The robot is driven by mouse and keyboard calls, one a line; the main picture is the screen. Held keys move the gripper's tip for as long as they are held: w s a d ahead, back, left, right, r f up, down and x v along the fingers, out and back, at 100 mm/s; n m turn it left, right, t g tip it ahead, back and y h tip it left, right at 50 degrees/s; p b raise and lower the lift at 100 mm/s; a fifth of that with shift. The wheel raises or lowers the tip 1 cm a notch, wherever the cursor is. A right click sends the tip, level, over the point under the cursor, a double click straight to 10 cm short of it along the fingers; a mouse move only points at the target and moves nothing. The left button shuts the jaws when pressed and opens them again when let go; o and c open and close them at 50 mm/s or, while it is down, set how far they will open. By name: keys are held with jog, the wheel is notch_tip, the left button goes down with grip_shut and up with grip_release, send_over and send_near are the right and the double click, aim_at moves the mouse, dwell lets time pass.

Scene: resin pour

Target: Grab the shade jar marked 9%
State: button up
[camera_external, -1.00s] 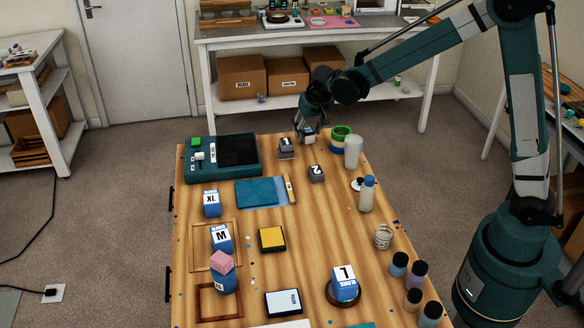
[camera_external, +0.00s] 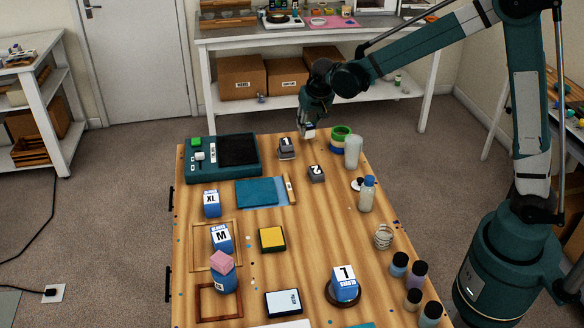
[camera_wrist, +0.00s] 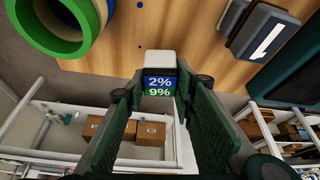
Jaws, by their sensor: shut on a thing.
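My gripper (camera_wrist: 157,96) is shut on a small shade jar marked 9% (camera_wrist: 157,106) on green, held between its fingers. Contact with the table cannot be made out.
Green and blue rolls (camera_external: 341,138) stand right of my gripper, with a pale bottle (camera_external: 353,152) beside them. A grey block marked 1 (camera_external: 287,149) is to the left, and another marked 2 (camera_external: 317,174) is nearer. Bare wood (camera_external: 325,210) lies further forward.

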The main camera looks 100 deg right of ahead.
aim_at(308, 124)
notch_tip(308, 124, up, 8)
jog(key=shift+f+p, duration=0.25)
jog(key=shift+p, duration=0.65)
